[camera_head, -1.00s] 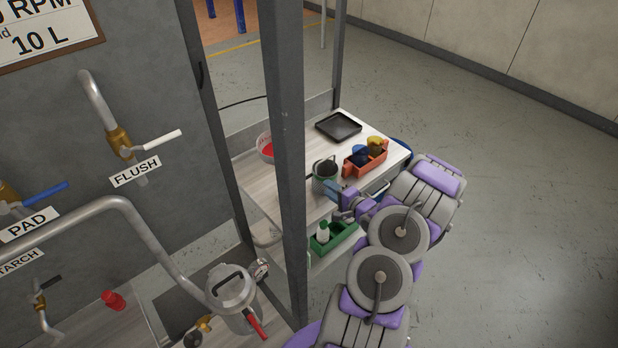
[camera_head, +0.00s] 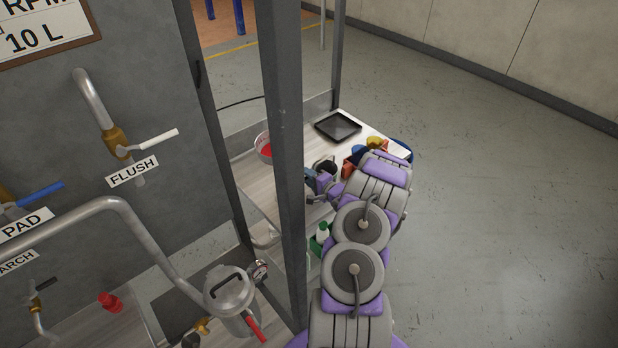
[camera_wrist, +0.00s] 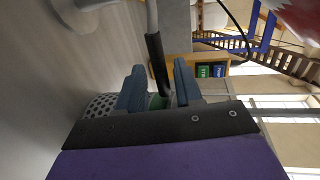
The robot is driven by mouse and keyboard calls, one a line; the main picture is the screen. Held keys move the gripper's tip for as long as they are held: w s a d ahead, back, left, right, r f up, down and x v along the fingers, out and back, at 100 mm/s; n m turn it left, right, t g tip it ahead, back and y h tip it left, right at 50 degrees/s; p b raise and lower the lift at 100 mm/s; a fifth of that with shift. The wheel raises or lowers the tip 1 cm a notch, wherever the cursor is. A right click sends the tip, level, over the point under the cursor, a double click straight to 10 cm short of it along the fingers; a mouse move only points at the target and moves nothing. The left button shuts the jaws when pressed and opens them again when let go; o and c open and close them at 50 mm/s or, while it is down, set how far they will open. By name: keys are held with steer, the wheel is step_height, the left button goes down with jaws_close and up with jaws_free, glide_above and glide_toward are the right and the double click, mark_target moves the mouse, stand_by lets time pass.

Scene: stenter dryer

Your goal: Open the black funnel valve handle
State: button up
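In the wrist view a black handle (camera_wrist: 157,62) on a thin metal rod stands between the two blue-grey fingers of my gripper (camera_wrist: 158,88). The fingers are apart with space beside the handle; I see no firm grip on it. Part of a green thing shows behind the fingers. In the head view my gripper (camera_head: 318,182) is at the front of the side table, close to a dark grey-green vessel (camera_head: 326,166), which my arm partly hides.
A grey post (camera_head: 286,150) stands just left of my arm. The side table (camera_head: 258,185) holds a red-and-white bowl (camera_head: 264,148) and a black tray (camera_head: 338,126). A metal pot (camera_head: 230,292) stands at the lower middle. The floor on the right is clear.

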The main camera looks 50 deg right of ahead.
steer(key=shift+a+r, duration=0.1)
steer(key=shift+a, duration=0.4)
steer(key=c, duration=0.3)
steer(key=shift+d, duration=0.1)
jaws_close()
